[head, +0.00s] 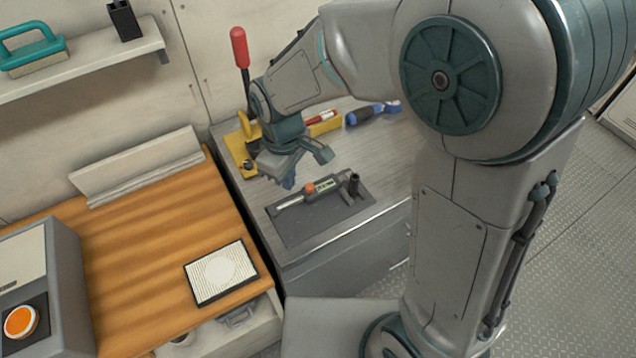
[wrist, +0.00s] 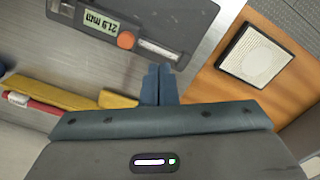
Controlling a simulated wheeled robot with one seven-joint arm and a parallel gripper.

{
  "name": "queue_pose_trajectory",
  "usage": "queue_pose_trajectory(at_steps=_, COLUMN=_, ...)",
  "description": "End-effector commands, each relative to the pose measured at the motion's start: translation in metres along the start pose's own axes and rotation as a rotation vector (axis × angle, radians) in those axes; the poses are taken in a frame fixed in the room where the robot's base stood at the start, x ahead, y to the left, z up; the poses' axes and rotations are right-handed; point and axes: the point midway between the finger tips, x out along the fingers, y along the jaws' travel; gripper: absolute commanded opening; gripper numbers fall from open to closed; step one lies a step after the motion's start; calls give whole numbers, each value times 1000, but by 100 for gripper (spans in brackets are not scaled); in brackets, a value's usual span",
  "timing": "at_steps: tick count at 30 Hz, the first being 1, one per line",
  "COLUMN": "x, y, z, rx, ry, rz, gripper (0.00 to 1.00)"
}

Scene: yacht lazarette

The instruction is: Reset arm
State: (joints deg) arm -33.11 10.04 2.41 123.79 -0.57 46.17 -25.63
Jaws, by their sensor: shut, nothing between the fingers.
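My gripper (head: 288,183) hangs from my bent arm over the metal bench top, left of and above the dark mat. In the wrist view its blue fingers (wrist: 160,82) are together with nothing between them. The dark mat (head: 290,230) lies on the metal bench and holds a measuring tool (head: 322,187) with an orange knob and a green display. In the wrist view the tool's display (wrist: 98,22) appears upside down and seems to read 21.9 mm. The fingers are apart from the tool.
A framed pad (head: 222,273) and a grey box with an orange button (head: 20,321) are on the wooden bench.

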Motion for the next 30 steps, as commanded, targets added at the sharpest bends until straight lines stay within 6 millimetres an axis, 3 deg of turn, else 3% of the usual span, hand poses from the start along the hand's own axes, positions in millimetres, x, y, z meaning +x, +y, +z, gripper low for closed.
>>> queue_pose_trajectory(at_steps=6, x=-18, y=0, z=0, rx=0, ry=0, rz=0, gripper=0)
queue_pose_trajectory(at_steps=23, x=-18, y=1, z=1, rx=5, ry=1, rz=1, gripper=0)
queue_pose_trajectory(at_steps=26, x=-26, y=7, z=9, rx=45, ry=12, rz=8, gripper=0)
queue_pose_trajectory(at_steps=30, x=-49, y=25, z=40, rx=184, ry=50, rz=32, gripper=0)
